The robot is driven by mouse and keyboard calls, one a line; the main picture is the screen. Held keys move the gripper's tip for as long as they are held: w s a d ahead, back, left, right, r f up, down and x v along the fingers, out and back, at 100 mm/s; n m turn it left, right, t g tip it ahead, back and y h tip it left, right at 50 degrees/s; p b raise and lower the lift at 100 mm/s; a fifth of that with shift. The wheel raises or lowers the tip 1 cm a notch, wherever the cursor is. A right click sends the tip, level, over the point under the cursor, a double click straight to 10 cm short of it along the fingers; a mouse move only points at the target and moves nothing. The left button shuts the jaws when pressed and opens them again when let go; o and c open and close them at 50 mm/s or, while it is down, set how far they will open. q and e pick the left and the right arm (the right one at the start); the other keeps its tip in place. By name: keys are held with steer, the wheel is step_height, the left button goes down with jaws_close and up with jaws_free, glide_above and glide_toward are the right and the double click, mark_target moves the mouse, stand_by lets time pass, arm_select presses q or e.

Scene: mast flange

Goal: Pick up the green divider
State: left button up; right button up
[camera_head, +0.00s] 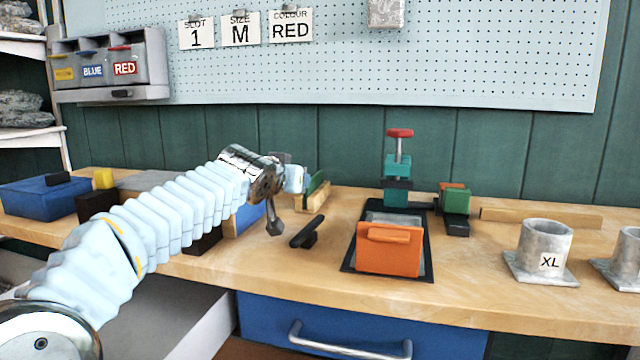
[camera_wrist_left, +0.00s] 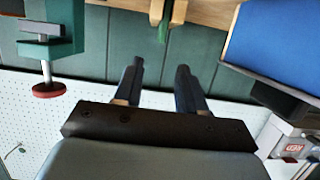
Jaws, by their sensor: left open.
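A thin green divider (camera_head: 314,184) stands on edge in a wooden holder (camera_head: 314,198) on the workbench. In the left wrist view the green divider (camera_wrist_left: 163,29) shows at the top, between two wooden pieces, beyond my fingertips. My left gripper (camera_head: 294,175) is just left of the divider in the head view, partly hidden by its own wrist. In the wrist view my left gripper (camera_wrist_left: 158,68) is open, with nothing between its dark fingers. The divider lies roughly in line with the gap. My right gripper is not in view.
A blue box (camera_wrist_left: 280,42) is close beside the gripper. A black handled tool (camera_head: 307,232) lies in front. An orange bin (camera_head: 390,249) sits on a dark mat, with a teal clamp (camera_head: 397,168) behind it. A green block (camera_head: 456,201) and XL holder (camera_head: 545,246) are to the right.

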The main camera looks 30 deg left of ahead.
arm_select(q)
steer(key=p, duration=0.2)
glide_toward(314, 188)
steer(key=w, duration=0.2)
steer(key=w+a+r, duration=0.1)
steer(key=shift+w, duration=0.15)
steer(key=p+x, duration=0.1)
steer(key=x, duration=0.3)
steer(key=shift+w+a+r+p, duration=0.1)
steer(key=shift+w+a+p, duration=0.15)
steer(key=shift+w+p, duration=0.1)
steer(key=shift+w+a, duration=0.1)
steer(key=shift+w, duration=0.2)
steer(key=shift+c, duration=0.3)
jaws_close()
